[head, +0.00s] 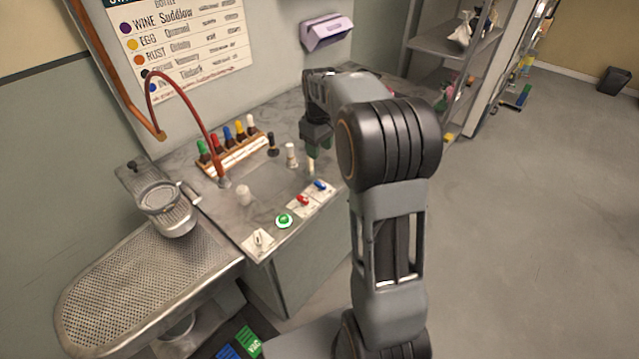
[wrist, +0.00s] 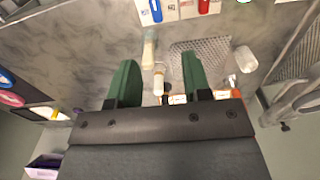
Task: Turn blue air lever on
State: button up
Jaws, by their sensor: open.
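The blue air lever (head: 320,185) sits on a white plate at the right front of the grey marbled counter. It also shows in the wrist view at the top edge (wrist: 155,10). A red lever (head: 303,200) is beside it, to the left and nearer the front. My gripper (head: 313,153) is over the counter, behind the blue lever and apart from it. In the wrist view its two green fingers (wrist: 159,63) are spread with nothing gripped. Small bottles show in the gap between and beyond them.
A green button (head: 284,220) and a white switch (head: 260,240) line the counter's front. A pale bottle (head: 311,167) stands just below my gripper, with a white bottle (head: 291,155) and black bottle (head: 272,145) to its left. A rack of coloured bottles (head: 233,156) is further left.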

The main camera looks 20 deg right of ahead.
aim_at(320, 184)
jog(key=f, duration=0.9)
jog(key=w+f+p, duration=0.1)
jog(key=f, duration=0.4)
jog(key=shift+d+f, duration=0.3)
jog(key=shift+f, duration=0.05)
jog(key=shift+s, duration=0.1)
grip_shut()
